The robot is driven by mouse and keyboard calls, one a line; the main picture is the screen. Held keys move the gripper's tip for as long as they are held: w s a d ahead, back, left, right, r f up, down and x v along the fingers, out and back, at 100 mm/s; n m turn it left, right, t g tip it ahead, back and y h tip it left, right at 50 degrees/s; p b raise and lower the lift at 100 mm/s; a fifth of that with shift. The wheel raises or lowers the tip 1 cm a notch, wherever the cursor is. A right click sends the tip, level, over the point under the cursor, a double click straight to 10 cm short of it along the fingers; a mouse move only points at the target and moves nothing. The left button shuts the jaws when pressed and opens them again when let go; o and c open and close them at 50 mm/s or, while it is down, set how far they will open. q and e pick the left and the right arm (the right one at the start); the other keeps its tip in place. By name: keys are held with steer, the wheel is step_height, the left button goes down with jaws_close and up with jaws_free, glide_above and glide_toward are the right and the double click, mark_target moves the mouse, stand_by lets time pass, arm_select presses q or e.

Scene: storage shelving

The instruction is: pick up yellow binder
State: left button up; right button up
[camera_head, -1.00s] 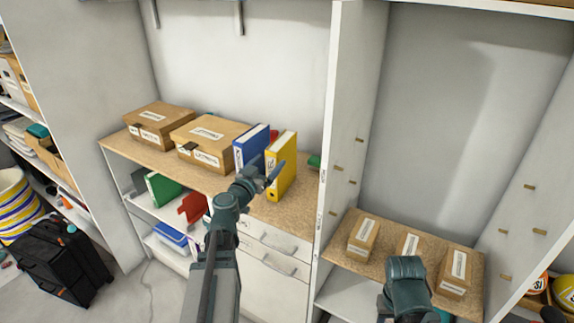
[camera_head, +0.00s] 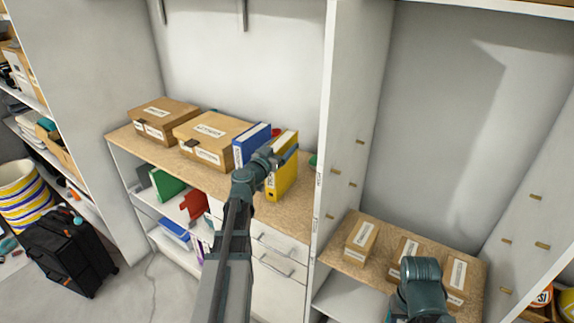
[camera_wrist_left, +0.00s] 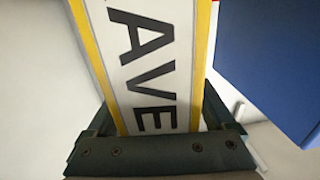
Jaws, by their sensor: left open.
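The yellow binder (camera_head: 284,178) stands upright on the wooden countertop, to the right of a blue binder (camera_head: 248,146). My left gripper (camera_head: 278,158) is at the front of the yellow binder, around the upper part of its spine. In the left wrist view the yellow binder's spine (camera_wrist_left: 155,60), with a white label and black letters, lies between the two open fingers (camera_wrist_left: 160,125). The blue binder (camera_wrist_left: 275,70) is to the right there. My right arm shows at the lower right in the head view; its gripper's fingers are not visible.
Two cardboard boxes (camera_head: 163,117) (camera_head: 212,140) stand on the countertop (camera_head: 290,215) left of the binders. A white upright panel (camera_head: 340,130) rises close to the right. Small boxes (camera_head: 361,242) lie on the lower shelf at right. Drawers (camera_head: 275,262) are below.

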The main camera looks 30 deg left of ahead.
arm_select(q)
steer(key=shift+s+a, duration=0.1)
steer(key=shift+s, duration=0.1)
steer(key=shift+c, duration=0.4)
jaws_close()
steer(key=shift+r, duration=0.2)
